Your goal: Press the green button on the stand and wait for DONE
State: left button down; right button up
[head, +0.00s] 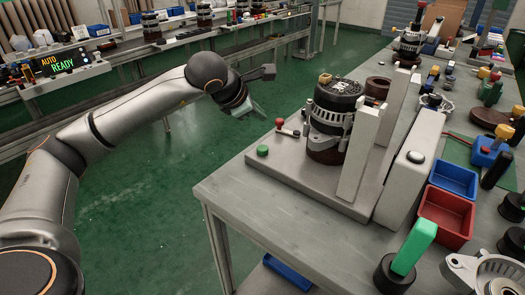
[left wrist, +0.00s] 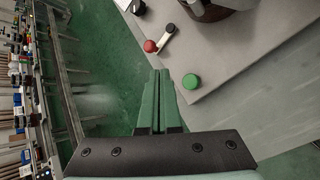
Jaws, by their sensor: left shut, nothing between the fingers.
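The green button (head: 262,150) sits at the near left corner of the grey stand plate (head: 320,185) on the bench. In the left wrist view the green button (left wrist: 190,81) is just right of my fingertips. My left gripper (head: 259,110) is shut and empty, left of and beyond the button in the head view, and appears apart from it. Its green fingers (left wrist: 160,75) lie together in the left wrist view, over the floor beside the stand. An alternator (head: 333,110) stands upright in the stand. The display (head: 62,65) reads AUTO READY. My right gripper is not in view.
A red-knobbed lever (head: 281,123) is near the button and also shows in the left wrist view (left wrist: 151,46). White posts (head: 360,150) stand right of the alternator. Blue (head: 453,179) and red (head: 445,216) bins are farther right. Green floor is open left of the bench.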

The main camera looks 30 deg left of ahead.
pick_arm(q)
jog(key=b, duration=0.4)
send_over(259, 150)
notch_tip(259, 150, down, 6)
jog(key=shift+r, duration=0.15)
jog(key=shift+f, duration=0.5)
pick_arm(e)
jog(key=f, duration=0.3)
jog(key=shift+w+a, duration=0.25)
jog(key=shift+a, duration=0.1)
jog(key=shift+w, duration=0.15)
pick_arm(q)
jog(key=shift+f+b, duration=0.1)
jog(key=shift+b, duration=0.25)
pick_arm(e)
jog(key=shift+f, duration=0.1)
pick_arm(q)
jog(key=shift+f+b, duration=0.35)
jog(key=shift+b, duration=0.1)
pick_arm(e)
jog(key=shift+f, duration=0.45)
